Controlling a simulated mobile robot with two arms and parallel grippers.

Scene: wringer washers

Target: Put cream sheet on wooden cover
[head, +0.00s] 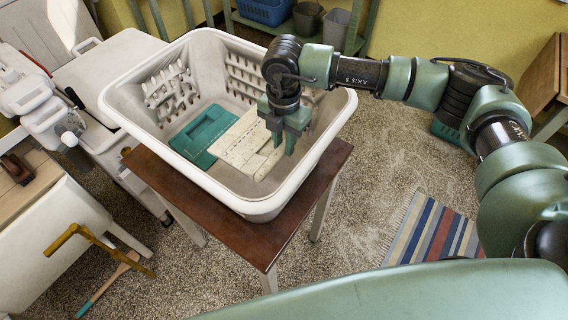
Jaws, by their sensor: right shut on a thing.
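The cream sheet (240,137) lies flat and folded inside the white laundry basket (122,105), beside a teal folded sheet (203,137). My right gripper (283,147) reaches down into the basket at the right end of the cream sheet. Its fingers are shut on the cream sheet's edge; the exact grip is partly hidden by the fingers. A light wooden top with a dark brown handle, apparently the wooden cover (28,206), lies on a white tub at the left. My left gripper is not in view.
The basket stands on a brown wooden table (182,184). A white wringer washer (107,72) is at the upper left, with a yellow-brown crank (75,238) lower down. A striped rug (436,235) lies on the carpet at the right. Shelves with bins (307,20) stand behind.

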